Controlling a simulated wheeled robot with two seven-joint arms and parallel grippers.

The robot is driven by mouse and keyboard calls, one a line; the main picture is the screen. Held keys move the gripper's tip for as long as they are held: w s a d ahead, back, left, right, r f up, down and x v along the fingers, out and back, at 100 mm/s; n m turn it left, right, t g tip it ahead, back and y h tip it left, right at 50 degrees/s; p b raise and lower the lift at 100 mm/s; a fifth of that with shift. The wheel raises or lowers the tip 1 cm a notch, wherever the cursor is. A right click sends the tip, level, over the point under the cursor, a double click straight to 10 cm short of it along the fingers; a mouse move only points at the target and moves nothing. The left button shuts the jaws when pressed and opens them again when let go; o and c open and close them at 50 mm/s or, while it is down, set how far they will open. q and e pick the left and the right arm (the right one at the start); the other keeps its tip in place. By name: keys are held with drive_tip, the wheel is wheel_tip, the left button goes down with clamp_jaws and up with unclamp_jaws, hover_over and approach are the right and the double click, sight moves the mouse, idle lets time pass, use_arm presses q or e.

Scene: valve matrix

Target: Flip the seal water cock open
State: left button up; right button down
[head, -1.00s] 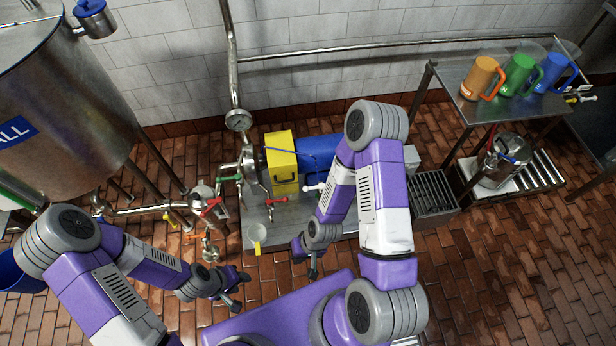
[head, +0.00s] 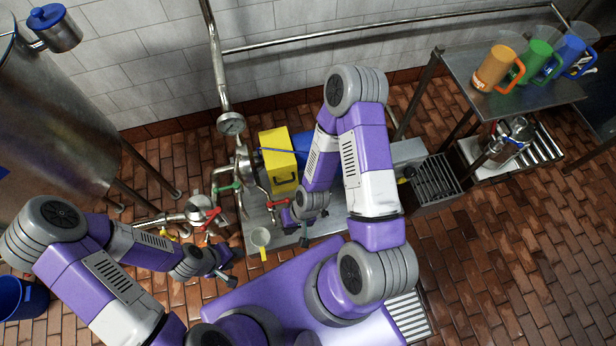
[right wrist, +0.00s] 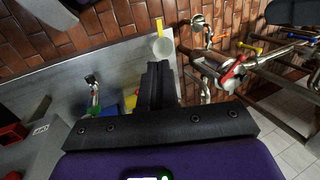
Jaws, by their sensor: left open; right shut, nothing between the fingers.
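I cannot tell for certain which fitting is the seal water cock. In the head view a red lever (head: 279,202) stands in front of the yellow pump guard (head: 279,160), and a green lever (head: 229,187) and a red-handled valve (head: 206,215) sit on the pipework left of it. My right gripper (right wrist: 158,85) is shut and empty, over the steel pump base, right of the red lever in the head view; my right arm hides part of the pump. My left gripper (head: 230,266) is open and empty, low on the left, below the red-handled valve.
A white cup with a yellow handle (head: 261,238) sits on the front edge of the pump base (head: 330,217). A pressure gauge (head: 231,123) is on the upright pipe. A shelf (head: 450,72) with mugs stands at the right.

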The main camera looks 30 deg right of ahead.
drive_tip(key=w+d+f+m+g+h+b, duration=0.1)
drive_tip(key=w+d+f, duration=0.1)
drive_tip(key=w+d, duration=0.5)
drive_tip(key=w+d+f+g+b, duration=0.1)
drive_tip(key=w+d, duration=0.3)
drive_tip(key=w, duration=0.8)
drive_tip(key=w+d+r+m+g+h, duration=0.1)
drive_tip(key=w+d+r, duration=0.1)
drive_tip(key=d, duration=0.5)
drive_tip(key=shift+w+d+r+h+b, duration=0.25)
drive_tip(key=shift+w+r+h+b, duration=0.15)
drive_tip(key=shift+w, duration=0.2)
drive_tip(key=shift+f, duration=0.1)
drive_tip(key=s+a+f+b, duration=0.3)
drive_tip(key=s+f, duration=0.3)
drive_tip(key=f, duration=0.4)
drive_tip(key=shift+s, duration=0.15)
drive_tip(key=shift+f+g, duration=0.1)
drive_tip(key=shift+g, duration=0.2)
